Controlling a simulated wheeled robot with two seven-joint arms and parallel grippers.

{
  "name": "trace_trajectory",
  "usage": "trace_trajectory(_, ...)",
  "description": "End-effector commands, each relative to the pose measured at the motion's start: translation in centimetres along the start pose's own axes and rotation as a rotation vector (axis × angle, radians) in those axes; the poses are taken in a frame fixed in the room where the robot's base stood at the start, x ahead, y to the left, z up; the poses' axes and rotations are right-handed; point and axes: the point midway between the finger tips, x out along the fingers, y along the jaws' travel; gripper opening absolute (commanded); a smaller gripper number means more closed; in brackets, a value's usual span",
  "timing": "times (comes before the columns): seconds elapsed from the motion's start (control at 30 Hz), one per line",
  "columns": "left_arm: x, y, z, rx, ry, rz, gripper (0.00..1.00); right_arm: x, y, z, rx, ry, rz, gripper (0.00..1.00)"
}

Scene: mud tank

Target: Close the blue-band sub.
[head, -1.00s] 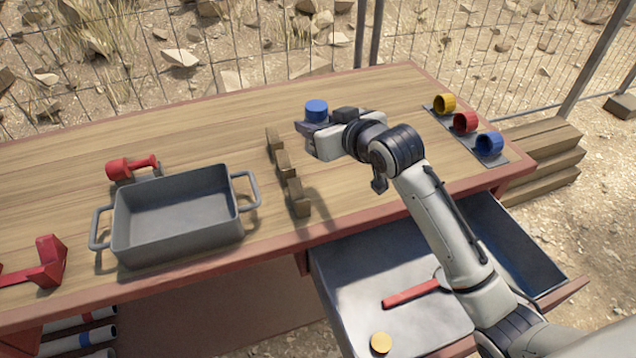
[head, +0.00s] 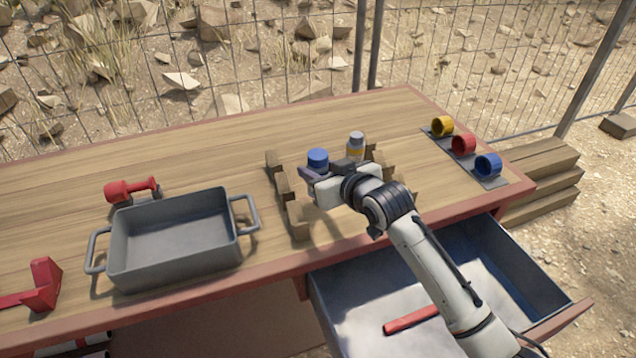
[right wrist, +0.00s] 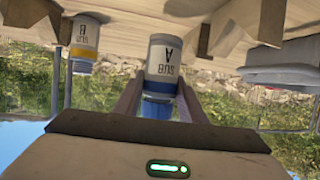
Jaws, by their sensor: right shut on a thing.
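My right gripper (head: 312,172) is shut on the blue cap (head: 318,159), low over the wooden holders. In the right wrist view, which is upside down, the grey sub marked A with a blue band (right wrist: 162,62) stands in line with the blue cap (right wrist: 157,109) between my fingers (right wrist: 158,102). The cap meets or nearly meets the sub's end; I cannot tell whether it is seated. In the head view this sub is hidden by the cap and gripper. The yellow-band sub (head: 356,146) stands just behind, also in the right wrist view (right wrist: 84,45). My left gripper is out of view.
Notched wooden holders (head: 287,195) stand left of the gripper. A grey handled tray (head: 122,262) and red tools (head: 132,190) lie further left. Yellow, red and blue rings (head: 487,165) sit at the right. An open drawer (head: 530,262) with a red-handled tool (head: 410,320) juts out in front.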

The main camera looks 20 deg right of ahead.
Motion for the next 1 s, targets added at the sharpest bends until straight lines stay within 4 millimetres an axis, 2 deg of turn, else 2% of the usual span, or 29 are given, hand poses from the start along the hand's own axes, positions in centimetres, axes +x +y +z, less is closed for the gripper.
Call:
trace_trajectory(0.17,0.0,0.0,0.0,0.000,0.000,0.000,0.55,0.0,0.0,-0.1,0.000,0.005,0.000,0.00)
trace_trajectory(0.43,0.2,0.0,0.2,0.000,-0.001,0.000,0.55,1.3,0.0,3.0,0.000,0.003,0.000,0.00)
trace_trajectory(0.87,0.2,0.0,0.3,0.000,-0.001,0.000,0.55,1.5,0.0,3.5,0.000,0.005,0.000,0.00)
trace_trajectory(0.9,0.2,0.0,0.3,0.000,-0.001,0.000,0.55,1.5,0.0,3.7,0.000,0.000,0.000,0.40)
trace_trajectory(1.0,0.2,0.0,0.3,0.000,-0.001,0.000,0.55,1.5,0.0,3.7,0.000,0.000,0.000,0.55)
